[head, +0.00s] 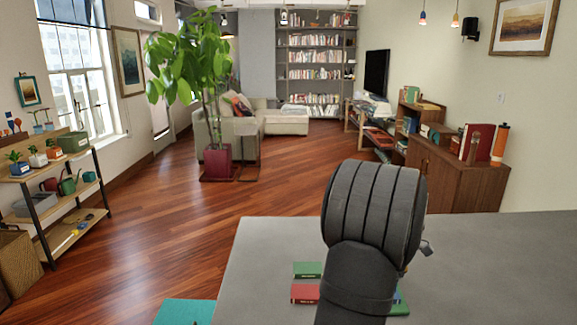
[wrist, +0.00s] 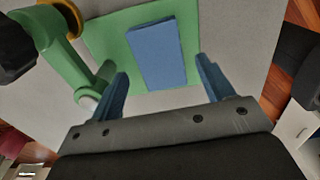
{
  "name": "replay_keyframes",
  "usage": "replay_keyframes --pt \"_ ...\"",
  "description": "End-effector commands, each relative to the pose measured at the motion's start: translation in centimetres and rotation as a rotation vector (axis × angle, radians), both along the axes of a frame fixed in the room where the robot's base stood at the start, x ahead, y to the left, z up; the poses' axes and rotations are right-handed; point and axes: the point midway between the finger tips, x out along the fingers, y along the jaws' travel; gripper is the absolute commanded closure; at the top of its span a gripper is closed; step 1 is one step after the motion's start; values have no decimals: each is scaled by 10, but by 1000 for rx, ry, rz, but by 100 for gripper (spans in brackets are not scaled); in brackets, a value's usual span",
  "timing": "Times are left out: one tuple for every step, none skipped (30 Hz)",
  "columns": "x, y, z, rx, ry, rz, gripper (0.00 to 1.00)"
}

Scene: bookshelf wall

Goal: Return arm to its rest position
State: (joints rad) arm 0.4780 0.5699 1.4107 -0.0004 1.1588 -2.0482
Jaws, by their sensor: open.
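My gripper (wrist: 162,68) is open in the wrist view, its two blue fingers spread with nothing between them. Beyond the fingertips lies a blue block, book-like in shape (wrist: 157,54), on a flat green surface (wrist: 112,46). I cannot tell how far below the fingers it is. In the head view my dark arm stands over the grey table (head: 262,262). The gripper's fingers are hidden there behind the arm.
A green book (head: 307,270) and a red book (head: 304,293) lie on the table left of my arm, partly hidden. A teal flat thing (head: 185,312) is at the near left edge. A wooden cabinet (head: 455,175) stands behind the table. The table's left part is clear.

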Motion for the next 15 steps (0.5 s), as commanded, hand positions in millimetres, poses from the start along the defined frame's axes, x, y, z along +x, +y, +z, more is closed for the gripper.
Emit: replay_keyframes --pt "0 0 4 0 0 0 26" --pt "0 0 6 1 1 0 26" --pt "0 0 7 1 1 0 26" --pt "0 0 8 1 1 0 26" --pt "0 0 9 1 1 0 26" --pt "0 0 10 1 1 0 26" --pt "0 0 10 1 1 0 26" --pt "0 0 10 1 1 0 26" --pt "0 0 10 1 1 0 26" --pt "0 0 10 1 1 0 26" --pt "0 0 10 1 1 0 26" --pt "0 0 10 1 1 0 26" --pt "0 0 10 1 1 0 26" --pt "0 0 10 1 1 0 26" --pt "0 0 10 1 2 0 26"
